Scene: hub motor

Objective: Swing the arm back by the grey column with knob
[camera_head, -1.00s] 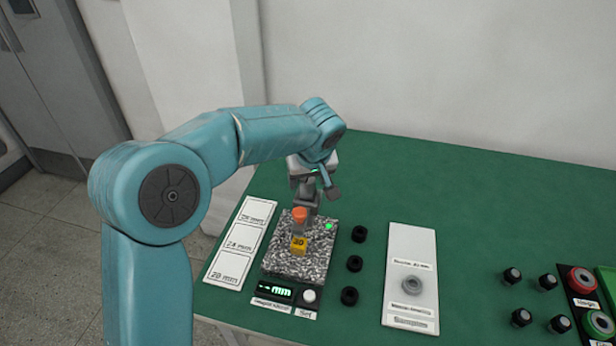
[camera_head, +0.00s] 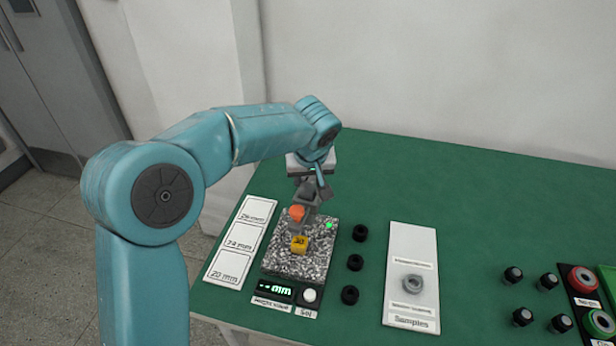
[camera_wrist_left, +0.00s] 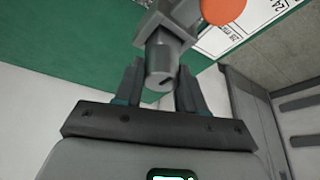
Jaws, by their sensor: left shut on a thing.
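The grey column with knob (camera_head: 306,192) stands at the back of a speckled granite plate (camera_head: 290,262). It carries an orange round part (camera_head: 297,212), also at the top of the left wrist view (camera_wrist_left: 222,8). My left gripper (camera_head: 318,178) is at the column's upper part, partly hidden by my own wrist. In the left wrist view my left gripper (camera_wrist_left: 160,88) has its fingers on both sides of the grey round knob (camera_wrist_left: 160,66), shut on it. A yellow block (camera_head: 299,244) marked 20 sits on the plate below the orange part. My right gripper is not in view.
A display (camera_head: 274,290) reads "-- mm" beside a white button (camera_head: 309,295). A white card (camera_head: 240,243) with sizes lies left. The green table (camera_head: 480,210) is clear behind these.

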